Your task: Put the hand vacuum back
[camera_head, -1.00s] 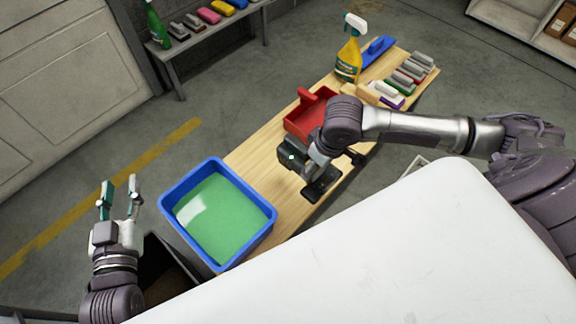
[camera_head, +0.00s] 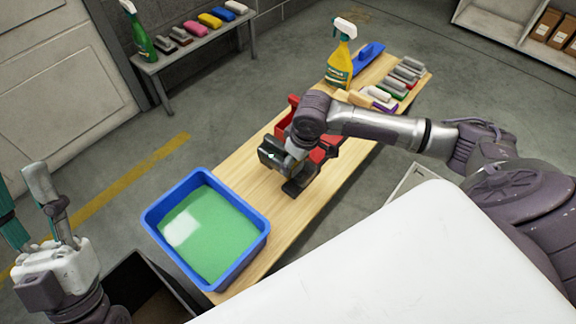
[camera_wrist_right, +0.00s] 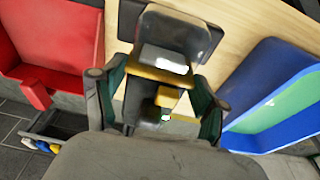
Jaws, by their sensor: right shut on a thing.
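The hand vacuum (camera_head: 271,154) is a dark unit over the wooden bench, between the blue tub and the red tray. My right gripper (camera_head: 292,160) is shut on it and hides part of it. In the right wrist view the vacuum (camera_wrist_right: 172,38) shows a clear grey nozzle and a yellow band, with a finger of my gripper (camera_wrist_right: 155,95) on each side. I cannot tell whether it touches the bench. The red tray (camera_head: 283,122) is just behind, partly hidden by my arm. My left gripper (camera_head: 24,195) is open and empty at the left edge, away from the bench.
A blue tub (camera_head: 157,212) with green content stands at the bench's near end. A yellow spray bottle (camera_head: 339,68), a blue tool (camera_head: 368,55) and several brushes (camera_head: 402,78) are at the far end. Bare wood (camera_head: 236,172) shows between tub and tray.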

